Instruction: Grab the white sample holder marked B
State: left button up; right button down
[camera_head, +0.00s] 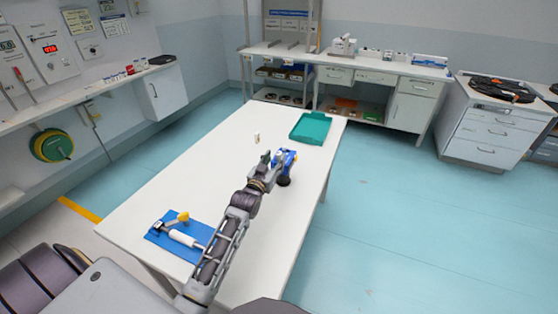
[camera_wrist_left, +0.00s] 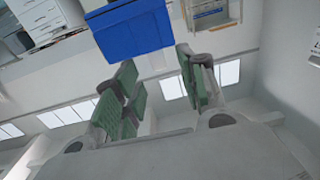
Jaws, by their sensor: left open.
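A small whitish upright piece (camera_head: 257,138) stands on the white table (camera_head: 222,150). It may be the sample holder, but no letter B can be read on it. My left gripper (camera_head: 270,158) is over the table, just right of and nearer than this piece, with a gap between them. In the left wrist view my left gripper (camera_wrist_left: 163,92) has its green-padded fingers spread, with nothing between them. A blue-and-white device (camera_head: 287,157) with a dark base stands right beside the gripper. A blue block shows in the left wrist view (camera_wrist_left: 135,32), beyond the fingertips. My right gripper is out of view.
A green tray (camera_head: 311,128) lies at the table's far right end. A blue mat (camera_head: 163,235) with a white roller and yellow knob lies at the near left. The table's middle left is clear. Benches and cabinets (camera_head: 405,113) line the walls.

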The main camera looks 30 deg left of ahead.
aim_at(277, 155)
pick_arm(q)
jog(key=shift+w, duration=0.15)
jog(key=shift+w+a, duration=0.15)
jog(key=shift+w, duration=1.15)
jog(key=shift+w+a, duration=0.1)
jog(key=shift+w, duration=1.2)
grip_shut()
